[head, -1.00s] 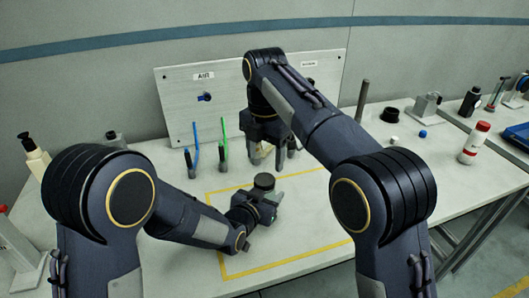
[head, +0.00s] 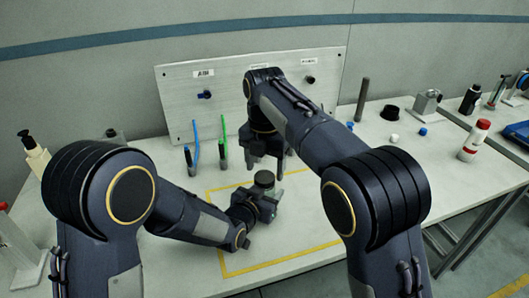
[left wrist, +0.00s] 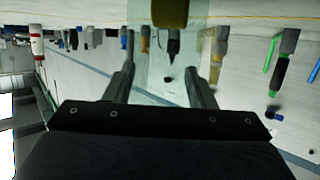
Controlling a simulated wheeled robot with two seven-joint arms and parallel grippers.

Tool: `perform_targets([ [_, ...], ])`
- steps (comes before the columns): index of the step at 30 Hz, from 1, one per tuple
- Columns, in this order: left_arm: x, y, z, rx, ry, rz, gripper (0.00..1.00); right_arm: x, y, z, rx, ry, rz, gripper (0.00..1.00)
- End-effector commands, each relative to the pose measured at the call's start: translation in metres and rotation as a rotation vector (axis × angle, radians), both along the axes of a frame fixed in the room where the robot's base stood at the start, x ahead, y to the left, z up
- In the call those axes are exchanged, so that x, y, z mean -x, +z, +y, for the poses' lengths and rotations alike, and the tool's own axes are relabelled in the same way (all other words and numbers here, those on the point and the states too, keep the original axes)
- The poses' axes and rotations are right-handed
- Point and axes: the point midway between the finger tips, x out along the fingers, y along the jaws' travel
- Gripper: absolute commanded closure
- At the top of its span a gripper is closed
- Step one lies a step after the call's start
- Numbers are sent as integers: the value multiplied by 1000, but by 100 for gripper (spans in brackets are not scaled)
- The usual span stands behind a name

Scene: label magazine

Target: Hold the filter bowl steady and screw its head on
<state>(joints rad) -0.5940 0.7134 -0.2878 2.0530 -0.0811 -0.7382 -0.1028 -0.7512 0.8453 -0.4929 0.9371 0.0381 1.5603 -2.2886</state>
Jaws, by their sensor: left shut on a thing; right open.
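The filter bowl (head: 277,194) is pale green and see-through, mostly hidden behind my left gripper in the head view. It also shows in the left wrist view (left wrist: 150,62), between the two fingers, with a brown part inside. My left gripper (head: 268,207) is shut on the bowl, low over the table. A dark round head (head: 264,178) sits on top of the bowl; how far it is threaded cannot be told. My right gripper (head: 265,163) is open, fingers pointing down, just above and behind the head. Whether its fingers touch the head cannot be told.
A yellow outline (head: 290,257) marks the table around the bowl. Blue and green upright tools (head: 223,145) stand behind left, before a grey panel (head: 180,95). A black ring (head: 390,112) and small caps lie at right. The front table area is clear.

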Motion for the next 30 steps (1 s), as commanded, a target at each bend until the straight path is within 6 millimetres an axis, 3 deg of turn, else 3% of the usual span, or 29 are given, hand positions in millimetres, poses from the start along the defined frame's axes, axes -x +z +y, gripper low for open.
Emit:
perform_targets([
  [6,0,0,0,0,0,-1,100,0,-21,0,1,2,0,35],
  [16,0,0,0,0,0,-1,100,0,-24,0,-1,1,0,35],
  [27,0,0,0,0,0,-1,100,0,-24,0,-1,1,0,81],
  [30,0,0,0,0,0,-1,100,0,-24,0,-1,-19,0,81],
])
